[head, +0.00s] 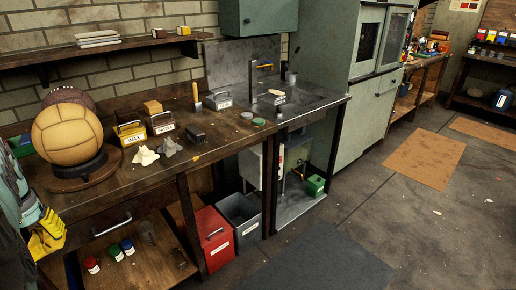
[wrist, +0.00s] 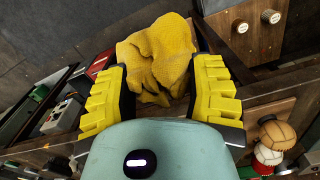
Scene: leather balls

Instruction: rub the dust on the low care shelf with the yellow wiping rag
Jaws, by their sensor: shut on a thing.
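My gripper (wrist: 160,68) has its ridged yellow fingers closed around the crumpled yellow wiping rag (wrist: 158,48) in the wrist view. In the head view my gripper (head: 50,225) is at the left edge, in front of the workbench. The yellow there is finger and rag close together, hard to separate. The low care shelf (head: 145,268) is the wooden board under the bench, to the right of and below my gripper. The rag appears apart from it. I cannot make out the dust patch clearly on the shelf.
Red (head: 91,265), green (head: 128,247) and blue jars stand on the low shelf, with a brush (head: 147,232) behind. A drawer handle (head: 111,224) juts out above. A red bin (head: 212,238) stands right of the shelf.

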